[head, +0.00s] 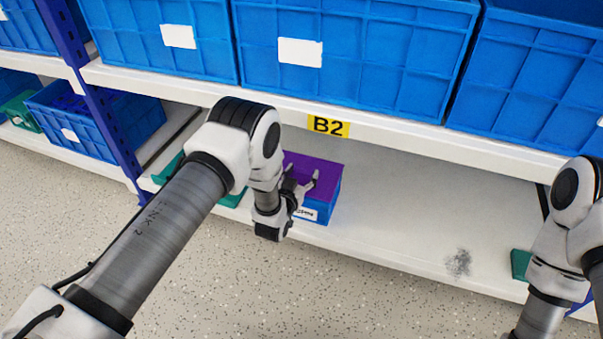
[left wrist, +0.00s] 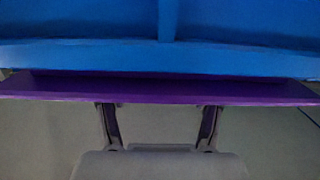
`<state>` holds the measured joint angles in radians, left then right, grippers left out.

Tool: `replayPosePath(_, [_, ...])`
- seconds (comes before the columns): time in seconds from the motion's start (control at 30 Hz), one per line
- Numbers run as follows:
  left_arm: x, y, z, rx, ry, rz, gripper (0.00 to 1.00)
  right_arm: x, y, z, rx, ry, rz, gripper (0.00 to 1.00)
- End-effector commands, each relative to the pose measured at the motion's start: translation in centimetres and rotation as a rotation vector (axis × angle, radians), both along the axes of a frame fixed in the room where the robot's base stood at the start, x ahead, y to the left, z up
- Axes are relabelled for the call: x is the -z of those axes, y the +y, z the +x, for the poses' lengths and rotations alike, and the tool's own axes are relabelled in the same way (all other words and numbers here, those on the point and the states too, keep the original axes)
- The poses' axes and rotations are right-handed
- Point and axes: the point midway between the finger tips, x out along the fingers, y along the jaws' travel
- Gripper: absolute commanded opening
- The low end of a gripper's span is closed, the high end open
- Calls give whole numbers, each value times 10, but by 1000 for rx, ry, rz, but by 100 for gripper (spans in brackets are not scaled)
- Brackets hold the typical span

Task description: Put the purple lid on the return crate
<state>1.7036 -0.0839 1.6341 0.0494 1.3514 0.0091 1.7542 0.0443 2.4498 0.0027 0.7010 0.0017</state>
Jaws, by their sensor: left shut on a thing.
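The purple lid (head: 328,178) lies flat at the top of the small blue return crate (head: 326,207), which stands on the lower shelf under the B2 tag. My left gripper (head: 302,176) is at the lid's near left part, shut on the lid. In the left wrist view the lid (left wrist: 160,88) runs across the whole picture as a thin slab, with my two fingertips (left wrist: 158,106) meeting its edge. I cannot tell whether the lid touches the crate rim all round. The crate's left side is hidden behind my left arm. My right gripper is out of the picture.
Large blue bins (head: 345,75) fill the shelf above, whose edge bears the yellow B2 tag (head: 328,126). A green item (head: 521,265) sits near my right arm. A blue rack post (head: 105,135) stands left.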

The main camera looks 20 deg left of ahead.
Motion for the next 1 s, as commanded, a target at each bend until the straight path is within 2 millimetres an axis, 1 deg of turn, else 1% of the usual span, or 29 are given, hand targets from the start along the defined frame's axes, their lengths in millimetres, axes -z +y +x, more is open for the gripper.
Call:
replayPosePath(0.27, [0, 0, 0, 0, -1, 0, 27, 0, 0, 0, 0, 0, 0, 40])
replayPosePath(0.63, [8, 0, 0, 0, 0, 0, 27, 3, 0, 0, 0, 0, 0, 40])
replayPosePath(1.0, [9, 0, 0, 0, -1, 0, 27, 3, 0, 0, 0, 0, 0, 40])
